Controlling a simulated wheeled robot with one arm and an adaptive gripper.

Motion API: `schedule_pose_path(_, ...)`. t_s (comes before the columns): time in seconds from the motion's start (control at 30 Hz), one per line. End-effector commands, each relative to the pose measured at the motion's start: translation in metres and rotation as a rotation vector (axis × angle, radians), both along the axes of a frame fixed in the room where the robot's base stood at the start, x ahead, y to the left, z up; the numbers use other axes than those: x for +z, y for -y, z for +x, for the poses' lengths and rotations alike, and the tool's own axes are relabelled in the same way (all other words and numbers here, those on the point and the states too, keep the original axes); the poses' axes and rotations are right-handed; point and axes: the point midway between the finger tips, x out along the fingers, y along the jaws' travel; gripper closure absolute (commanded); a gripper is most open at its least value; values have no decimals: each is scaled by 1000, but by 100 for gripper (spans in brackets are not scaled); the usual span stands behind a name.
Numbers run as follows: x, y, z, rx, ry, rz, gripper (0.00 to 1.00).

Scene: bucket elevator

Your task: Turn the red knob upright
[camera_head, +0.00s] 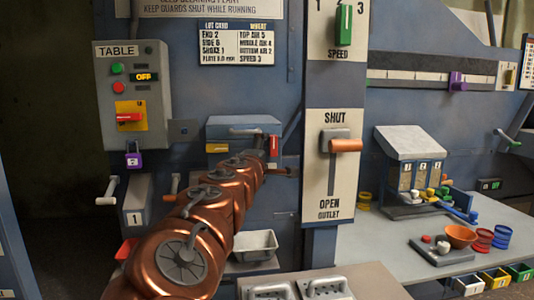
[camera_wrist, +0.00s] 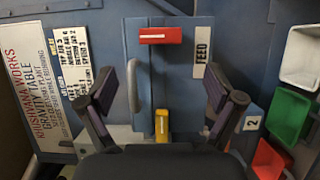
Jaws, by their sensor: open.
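A red knob (camera_head: 130,117) sits on a yellow plate on the grey TABLE control box, at the upper left in the head view. Its bar lies nearly level. My gripper (camera_wrist: 162,97) is open and empty in the wrist view, its two dark fingers wide apart. It faces a blue-grey feed box (camera_head: 243,128), well to the right of the TABLE box in the head view. My arm hides most of the gripper there. The TABLE box is not seen in the wrist view.
The feed box carries a red bar (camera_wrist: 160,35) and a yellow bar (camera_wrist: 162,122). A purple padlock (camera_head: 133,160) hangs under the TABLE box. A grey lever (camera_head: 107,191) sticks out below. The orange outlet handle (camera_head: 345,145) stands right of my arm.

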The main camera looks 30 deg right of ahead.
Motion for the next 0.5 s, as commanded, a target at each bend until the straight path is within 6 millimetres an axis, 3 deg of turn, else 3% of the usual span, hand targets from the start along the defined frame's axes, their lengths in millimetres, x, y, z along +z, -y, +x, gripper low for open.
schedule_pose_path(0.17, 0, -11, -11, 1, 0, 0, 8)
schedule_pose_path(0.5, -1, -15, -15, -1, 0, 1, 8)
